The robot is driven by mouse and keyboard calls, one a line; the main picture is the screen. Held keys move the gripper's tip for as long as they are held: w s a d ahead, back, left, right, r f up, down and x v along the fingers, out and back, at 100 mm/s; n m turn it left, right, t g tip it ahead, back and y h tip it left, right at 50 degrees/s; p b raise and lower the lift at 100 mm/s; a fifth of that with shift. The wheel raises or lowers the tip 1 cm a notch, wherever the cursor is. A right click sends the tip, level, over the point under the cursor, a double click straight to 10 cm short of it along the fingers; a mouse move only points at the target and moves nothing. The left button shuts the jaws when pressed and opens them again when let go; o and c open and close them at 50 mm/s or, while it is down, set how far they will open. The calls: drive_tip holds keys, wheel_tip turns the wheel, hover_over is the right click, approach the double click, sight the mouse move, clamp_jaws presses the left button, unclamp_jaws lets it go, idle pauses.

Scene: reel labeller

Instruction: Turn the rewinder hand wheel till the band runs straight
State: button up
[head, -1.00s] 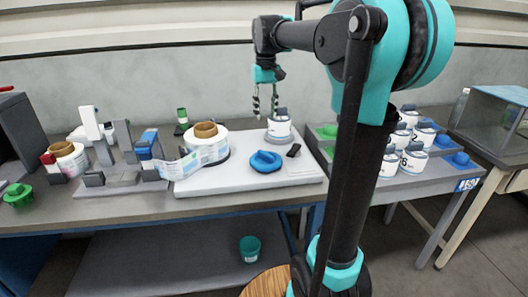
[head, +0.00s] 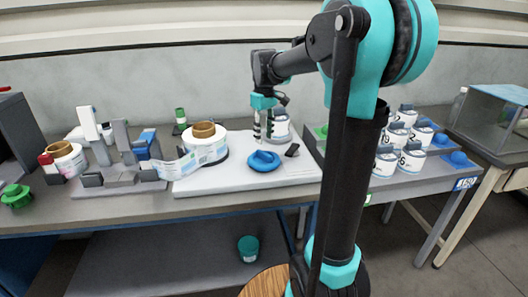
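The blue hand wheel (head: 264,161) lies flat on the white base plate (head: 195,187), in front of the wide label roll (head: 212,149) with its brown core. The printed band (head: 170,169) runs from the grey labeller (head: 122,172) to this roll; I cannot tell whether it runs straight. My gripper (head: 263,137) points down just above the far side of the blue wheel. Its two dark fingers are apart and I see nothing between them. Contact with the wheel is not clear. A green wheel (head: 16,195) sits at the far left by a smaller reel (head: 67,158).
A white tub (head: 280,128) stands just behind my gripper. A small dark block (head: 292,150) lies right of the wheel. Several white tubs (head: 411,158) stand on the right table. A green cup (head: 249,248) is on the lower shelf. The plate's front is clear.

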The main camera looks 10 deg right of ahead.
sight(264, 153)
wheel_tip(264, 153, down, 7)
drive_tip(key=shift+f, duration=0.15)
idle(0.4)
clamp_jaws()
